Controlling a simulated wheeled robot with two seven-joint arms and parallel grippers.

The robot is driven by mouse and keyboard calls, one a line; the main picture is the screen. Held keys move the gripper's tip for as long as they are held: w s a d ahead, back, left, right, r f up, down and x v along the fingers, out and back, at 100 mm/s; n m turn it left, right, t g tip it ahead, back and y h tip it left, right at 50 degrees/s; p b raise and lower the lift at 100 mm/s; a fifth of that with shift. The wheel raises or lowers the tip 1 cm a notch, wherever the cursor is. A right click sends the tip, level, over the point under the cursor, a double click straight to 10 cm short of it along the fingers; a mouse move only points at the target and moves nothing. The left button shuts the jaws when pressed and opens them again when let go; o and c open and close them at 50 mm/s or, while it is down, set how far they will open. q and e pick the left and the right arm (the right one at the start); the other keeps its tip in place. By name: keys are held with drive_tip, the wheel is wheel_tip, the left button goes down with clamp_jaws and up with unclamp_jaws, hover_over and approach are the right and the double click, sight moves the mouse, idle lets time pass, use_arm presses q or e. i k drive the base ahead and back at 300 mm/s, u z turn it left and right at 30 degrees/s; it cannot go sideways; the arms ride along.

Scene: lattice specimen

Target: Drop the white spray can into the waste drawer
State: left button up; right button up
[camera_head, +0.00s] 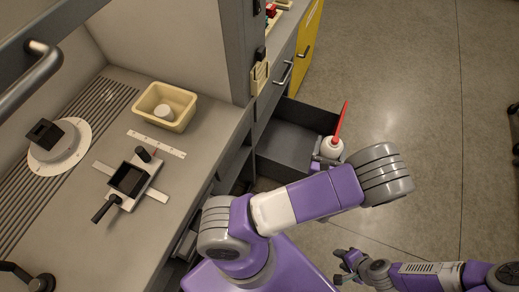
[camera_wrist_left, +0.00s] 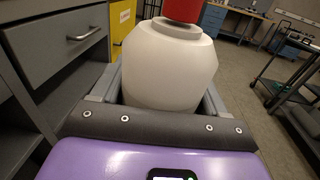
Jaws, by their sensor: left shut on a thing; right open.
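The white spray can (camera_head: 333,148) has a long red tip and is held upright by my left gripper (camera_head: 325,160). In the left wrist view the white can body (camera_wrist_left: 168,65) sits between the two grey fingers, its red top cut off by the frame edge. The open dark grey drawer (camera_head: 285,142) projects from the cabinet in the head view. The can overlaps the drawer's right end in the picture; its height above the rim cannot be told. My right gripper (camera_head: 345,268) is open and empty, low at the lower right.
The counter at left holds a cream bin (camera_head: 165,107) with a white item inside, a balance-like device (camera_head: 128,182) and a round fixture (camera_head: 58,140). A yellow cabinet door (camera_head: 308,40) stands beyond the drawer.

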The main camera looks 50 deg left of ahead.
sight(284, 151)
drive_tip(key=u, duration=0.7)
drive_tip(key=i, duration=1)
